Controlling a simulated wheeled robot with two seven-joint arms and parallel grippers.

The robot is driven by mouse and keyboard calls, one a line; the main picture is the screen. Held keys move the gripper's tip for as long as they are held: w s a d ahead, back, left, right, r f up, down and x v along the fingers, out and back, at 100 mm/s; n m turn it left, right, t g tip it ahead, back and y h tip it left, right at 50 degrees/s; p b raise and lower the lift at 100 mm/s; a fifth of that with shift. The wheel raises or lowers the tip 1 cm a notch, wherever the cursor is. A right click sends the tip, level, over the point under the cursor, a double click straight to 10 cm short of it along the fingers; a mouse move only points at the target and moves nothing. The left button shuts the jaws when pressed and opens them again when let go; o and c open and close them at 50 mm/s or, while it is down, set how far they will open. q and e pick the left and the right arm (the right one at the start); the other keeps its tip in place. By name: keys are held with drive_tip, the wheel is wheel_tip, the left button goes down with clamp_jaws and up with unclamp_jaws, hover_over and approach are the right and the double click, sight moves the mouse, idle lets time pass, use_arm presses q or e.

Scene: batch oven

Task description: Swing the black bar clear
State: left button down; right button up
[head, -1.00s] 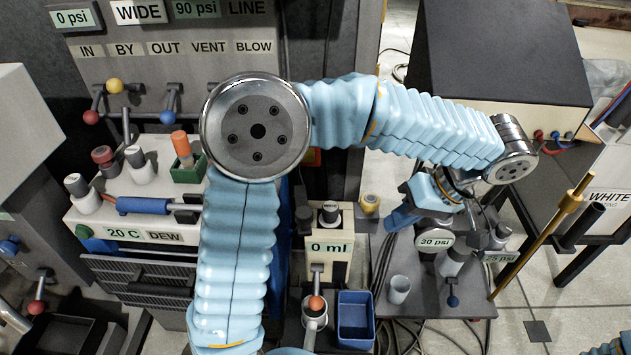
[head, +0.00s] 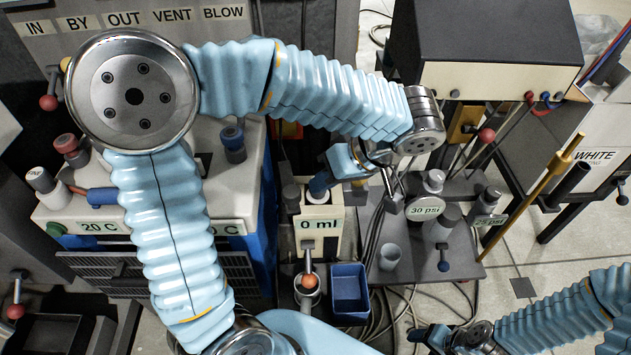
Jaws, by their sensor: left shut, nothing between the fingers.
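I cannot tell for sure which dark part is the black bar. A thick black tube (head: 570,182) slants beside the gold post at the right, and it is one candidate. My left arm arches across the view.
A blue bin (head: 350,290) stands in front of the 0 ml box. A grey stand (head: 400,262) with the 30 psi gauge (head: 425,208) is right of it. The gold post (head: 533,205) rises farther right. Cables lie on the floor.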

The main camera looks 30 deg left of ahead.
use_arm(q)
drive_tip(key=shift+s+a, duration=0.45)
drive_tip(key=shift+s, duration=0.1)
drive_tip(key=shift+s+a+m+t+b, duration=0.4)
drive_tip(key=shift+s+m+b, duration=0.2)
drive_tip(key=shift+s+m, duration=0.2)
drive_tip(key=shift+w, duration=0.1)
